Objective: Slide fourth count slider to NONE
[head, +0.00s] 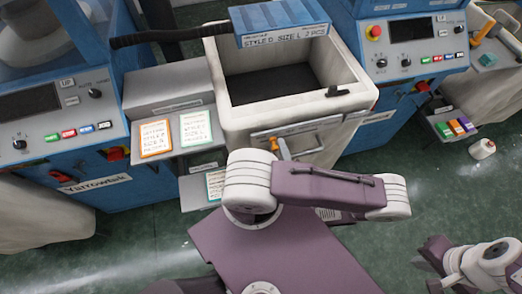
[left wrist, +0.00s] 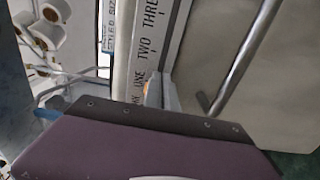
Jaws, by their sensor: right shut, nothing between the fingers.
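The count slider's orange knob (head: 273,143) shows on the label strip on the front of the cream bin (head: 232,128). The orange piece also shows small in the left wrist view (left wrist: 153,90), beside the strip (left wrist: 145,45) with the words ONE, TWO and THREE. Another word before ONE is partly hidden. I cannot tell which mark the knob stands at. My left gripper (head: 284,150) is at the knob, mostly hidden behind my arm. A grey fingertip shows right beside the orange piece; its opening is unclear. My right gripper (head: 433,256) is shut and empty, low at the right, away from the bin.
A bar handle (left wrist: 235,65) runs close to the right of the strip. A blue sign (head: 278,20) reading STYLE D SIZE L 2 PCS stands over the bin. Blue machines with panels (head: 65,115) flank it. Order cards (head: 156,138) lie on a grey shelf at left. A white bottle (head: 482,149) is at right.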

